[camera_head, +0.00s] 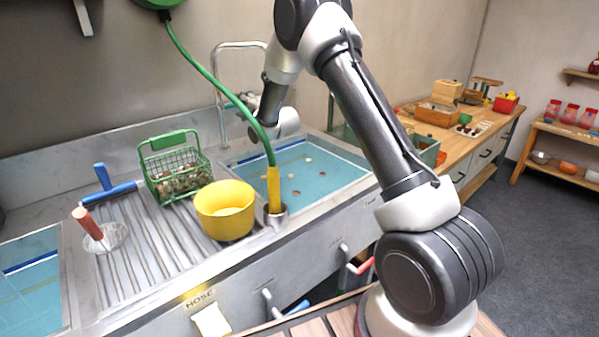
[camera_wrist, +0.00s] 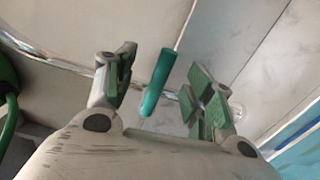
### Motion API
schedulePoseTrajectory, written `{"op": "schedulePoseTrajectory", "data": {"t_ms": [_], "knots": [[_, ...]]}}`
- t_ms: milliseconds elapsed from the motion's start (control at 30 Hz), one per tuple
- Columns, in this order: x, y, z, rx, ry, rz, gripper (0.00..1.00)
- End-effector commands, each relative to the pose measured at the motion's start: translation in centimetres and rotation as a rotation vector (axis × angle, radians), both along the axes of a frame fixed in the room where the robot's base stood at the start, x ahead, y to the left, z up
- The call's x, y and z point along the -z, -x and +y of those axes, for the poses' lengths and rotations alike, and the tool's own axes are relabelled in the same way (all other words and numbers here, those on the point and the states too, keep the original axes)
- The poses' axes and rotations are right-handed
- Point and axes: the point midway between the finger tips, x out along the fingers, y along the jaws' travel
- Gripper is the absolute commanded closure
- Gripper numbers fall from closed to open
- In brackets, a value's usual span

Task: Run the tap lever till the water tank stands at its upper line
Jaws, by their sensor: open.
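The water tank (camera_head: 330,182) is the right-hand basin under the tap, with blue water and several chestnuts in it. A line shows along its far wall; I cannot tell exactly how the water stands against it. The chrome tap (camera_head: 215,75) arches over the basin, its spout end partly hidden by my arm. No water stream is visible. The teal tap lever (camera_wrist: 158,85) stands between my open fingers in the wrist view, with space on both sides. My gripper (camera_wrist: 163,90) is open and empty. In the head view it is largely hidden behind my wrist.
A green hose (camera_head: 212,78) runs down to a yellow nozzle (camera_head: 274,188) in front of the tank. Another basin (camera_head: 30,285) lies left.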

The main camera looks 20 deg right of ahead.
Motion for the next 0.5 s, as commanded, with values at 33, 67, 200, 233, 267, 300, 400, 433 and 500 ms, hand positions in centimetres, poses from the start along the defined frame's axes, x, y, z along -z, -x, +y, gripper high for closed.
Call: {"op": "schedulePoseTrajectory", "data": {"t_ms": [33, 67, 200, 233, 267, 300, 400, 433, 500], "knots": [[0.0, 0.7, -0.2, 0.000, 0.000, 0.001, 0.46], [0.0, 1.1, -0.4, 0.000, 0.000, 0.001, 0.46], [0.0, 2.8, -0.9, 0.000, -0.001, 0.001, 0.46], [0.0, 3.2, -1.0, 0.000, 0.000, 0.002, 0.46], [0.0, 3.6, -1.2, 0.000, -0.001, 0.000, 0.46], [0.0, 4.1, -1.3, 0.000, -0.001, 0.001, 0.46], [0.0, 5.4, -1.8, 0.001, -0.001, 0.000, 0.46], [0.0, 5.7, -1.9, 0.001, -0.001, 0.001, 0.46], [0.0, 6.4, -2.1, 0.001, -0.001, 0.000, 0.46]]}}
